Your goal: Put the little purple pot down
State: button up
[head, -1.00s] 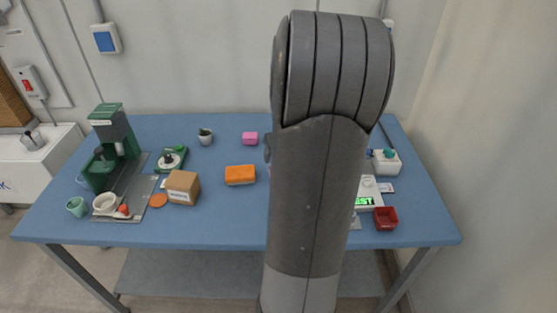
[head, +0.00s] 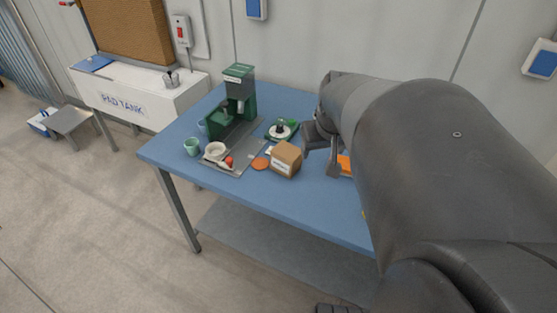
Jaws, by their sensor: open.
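No purple pot shows in the head view now; my arm covers the right part of the table. My gripper (head: 319,164) is over the blue table (head: 222,179), just right of the cardboard box (head: 286,159). Its two fingers are apart and point down, with nothing visible between them. An orange block (head: 345,165) shows partly behind the right finger. I cannot tell how high the fingertips are above the table.
A mint cup (head: 192,147), white bowl (head: 215,151) and orange disc (head: 261,163) lie near the front. A white tank (head: 140,100) stands beyond the table.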

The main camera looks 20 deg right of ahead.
jog(key=s+a+r+n+t+y, duration=0.1)
jog(key=s+a+r, duration=0.2)
jog(key=s+a, duration=0.8)
jog(key=shift+a+n, duration=0.4)
